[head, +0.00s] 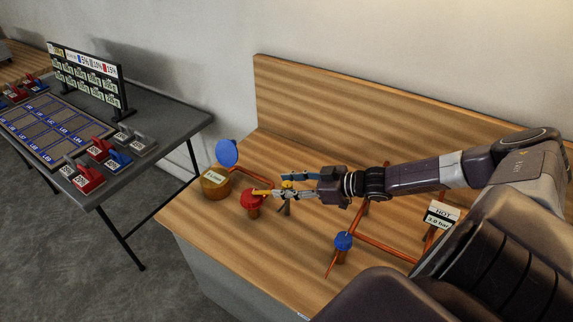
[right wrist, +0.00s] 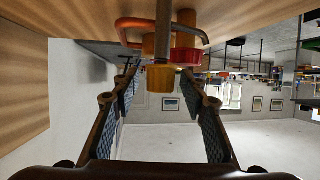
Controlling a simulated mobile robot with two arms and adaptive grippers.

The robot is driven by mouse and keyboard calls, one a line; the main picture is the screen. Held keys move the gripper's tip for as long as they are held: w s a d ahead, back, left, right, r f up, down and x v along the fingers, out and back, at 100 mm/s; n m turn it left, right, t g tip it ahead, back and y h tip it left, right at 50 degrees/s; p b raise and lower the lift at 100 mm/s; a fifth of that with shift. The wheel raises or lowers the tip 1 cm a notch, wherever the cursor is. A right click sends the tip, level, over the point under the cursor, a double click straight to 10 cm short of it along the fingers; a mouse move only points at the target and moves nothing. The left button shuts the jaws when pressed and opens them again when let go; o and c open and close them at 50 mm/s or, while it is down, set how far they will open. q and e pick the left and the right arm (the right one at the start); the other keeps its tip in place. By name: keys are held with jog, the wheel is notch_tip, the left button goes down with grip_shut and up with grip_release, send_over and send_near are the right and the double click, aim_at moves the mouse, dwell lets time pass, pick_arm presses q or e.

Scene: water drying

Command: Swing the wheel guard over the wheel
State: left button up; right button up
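A red wheel (head: 250,199) sits on a short post on the wooden bench; it also shows in the right wrist view (right wrist: 187,56). Beside it, a yellow part (head: 287,185) tops a thin post, with a yellow bar (head: 263,192) reaching toward the red wheel. I cannot tell for sure which part is the guard. My right gripper (head: 284,191) is open around the yellow part. In the right wrist view a yellow cap (right wrist: 161,78) shows between the far ends of the open fingers, with no clear contact. My left gripper is not in view.
A round yellow-brown container (head: 215,184) with a blue disc (head: 227,153) stands left of the red wheel. A blue wheel (head: 343,240), copper pipes (head: 385,247) and a labelled gauge box (head: 441,215) are to the right. A dark table (head: 165,120) stands apart at left.

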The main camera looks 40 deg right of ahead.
jog(key=v, duration=1.2)
jog(key=shift+d, duration=0.1)
dwell(0.4)
